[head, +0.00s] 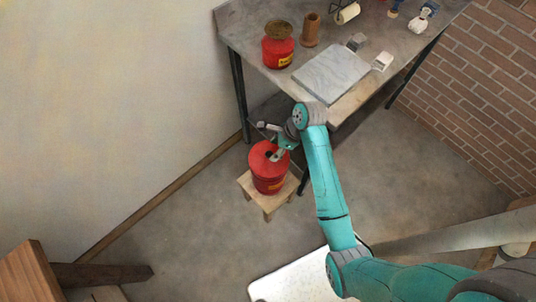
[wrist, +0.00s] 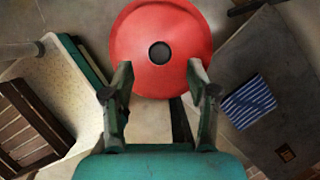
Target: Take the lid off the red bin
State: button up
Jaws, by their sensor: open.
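In the head view my gripper (head: 278,154) is over the bin's right side. Contact cannot be told.
The stool (head: 248,185) stands beside a workbench (head: 240,30). On the bench are another red container (head: 278,52) with a brown top, a brown cylinder (head: 310,30) and a grey slab (head: 333,72). A blue striped cloth (wrist: 248,101) lies at right in the wrist view. Floor left of the stool is clear.

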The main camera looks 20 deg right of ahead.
aim_at(270, 153)
jog(key=x, duration=0.5)
jog(key=shift+a, duration=0.15)
grip_shut()
